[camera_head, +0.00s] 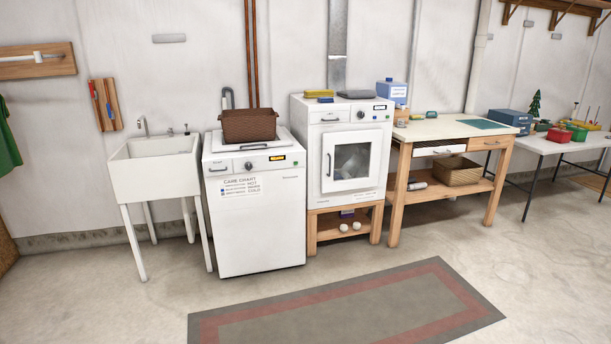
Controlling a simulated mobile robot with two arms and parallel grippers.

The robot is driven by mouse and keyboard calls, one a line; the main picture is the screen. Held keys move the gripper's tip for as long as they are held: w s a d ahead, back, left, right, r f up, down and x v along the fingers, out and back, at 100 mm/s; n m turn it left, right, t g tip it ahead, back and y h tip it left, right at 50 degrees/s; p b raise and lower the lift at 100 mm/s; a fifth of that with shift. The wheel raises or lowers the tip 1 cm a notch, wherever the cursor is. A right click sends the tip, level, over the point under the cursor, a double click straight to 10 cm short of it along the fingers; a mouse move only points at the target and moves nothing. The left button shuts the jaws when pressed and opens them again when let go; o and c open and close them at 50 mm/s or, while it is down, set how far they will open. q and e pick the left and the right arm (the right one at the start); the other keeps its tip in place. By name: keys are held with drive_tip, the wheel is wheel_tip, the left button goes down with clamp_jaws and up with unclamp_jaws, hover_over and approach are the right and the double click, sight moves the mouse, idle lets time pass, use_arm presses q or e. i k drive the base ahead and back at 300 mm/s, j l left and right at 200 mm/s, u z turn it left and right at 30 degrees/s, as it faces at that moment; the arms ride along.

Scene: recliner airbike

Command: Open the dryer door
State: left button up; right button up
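The dryer (300,141) is a white front-loading machine on a low wooden stand, near the middle of the head view. Its square door (371,179) is shut and has a dark window in a white frame. A dark vertical handle (328,165) is on the left side of the door. Neither of my grippers shows in the head view.
A white top-loading washer (257,232) with a brown basket (249,125) on top stands left of the dryer. A white sink (154,173) is further left. A wooden workbench (437,128) stands to the right. A grey rug (345,309) lies on the open floor in front.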

sight(330, 139)
drive_tip(key=i, duration=2.35)
